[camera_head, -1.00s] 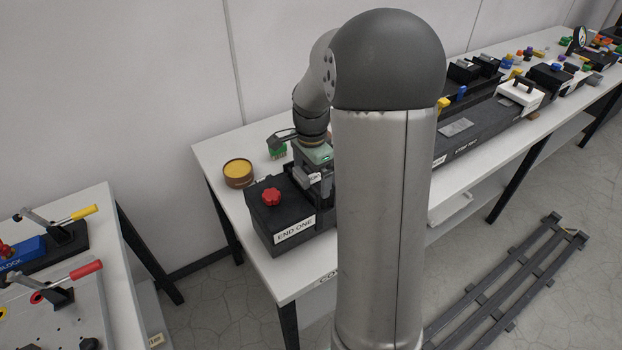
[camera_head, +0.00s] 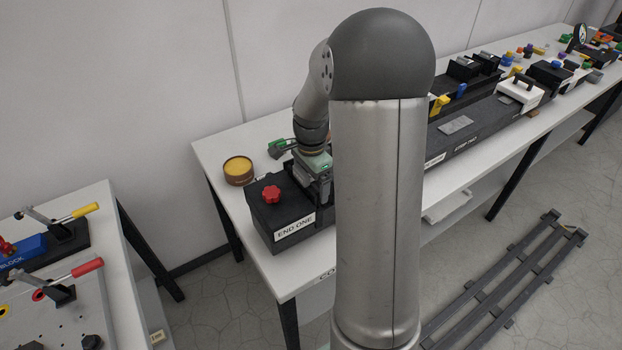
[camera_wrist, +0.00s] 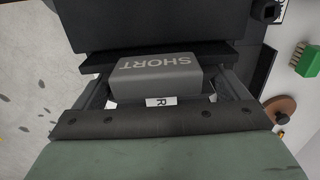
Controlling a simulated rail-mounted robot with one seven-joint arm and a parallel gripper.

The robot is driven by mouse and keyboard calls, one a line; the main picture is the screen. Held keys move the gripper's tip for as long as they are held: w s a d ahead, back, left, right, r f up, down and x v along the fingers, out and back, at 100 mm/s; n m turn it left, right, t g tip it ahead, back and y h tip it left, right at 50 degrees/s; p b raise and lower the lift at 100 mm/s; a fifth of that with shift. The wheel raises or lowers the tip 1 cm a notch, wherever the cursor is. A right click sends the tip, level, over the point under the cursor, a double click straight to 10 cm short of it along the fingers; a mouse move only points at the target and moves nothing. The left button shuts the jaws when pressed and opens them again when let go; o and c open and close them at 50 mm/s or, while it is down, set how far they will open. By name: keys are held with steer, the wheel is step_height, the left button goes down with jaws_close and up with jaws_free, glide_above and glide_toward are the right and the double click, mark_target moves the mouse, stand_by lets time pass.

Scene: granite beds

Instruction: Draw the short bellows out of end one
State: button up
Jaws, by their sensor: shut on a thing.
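End one (camera_head: 262,218) is a black box with a red star knob on top and a white "END ONE" label on its front, at the near end of the bench. My gripper (camera_wrist: 163,82) is shut on the short bellows (camera_wrist: 135,84), of which a grey block marked "SHORT" shows between the fingers in the wrist view. The block lies against a dark body at the top of that view. In the head view my gripper is at the back right of the box, partly behind my arm. The bellows' lower part and its seat are hidden.
A round yellow-topped tin (camera_head: 238,170) stands behind the box. A green brush (camera_wrist: 306,60) lies near my gripper. A long black bed (camera_head: 480,128) runs along the bench to the right. A second table (camera_head: 95,215) with levers stands at the left.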

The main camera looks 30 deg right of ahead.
steer(key=shift+r+p, duration=0.4)
steer(key=shift+r, duration=0.4)
steer(key=shift+r+p, duration=1.8)
steer(key=shift+r, duration=0.95)
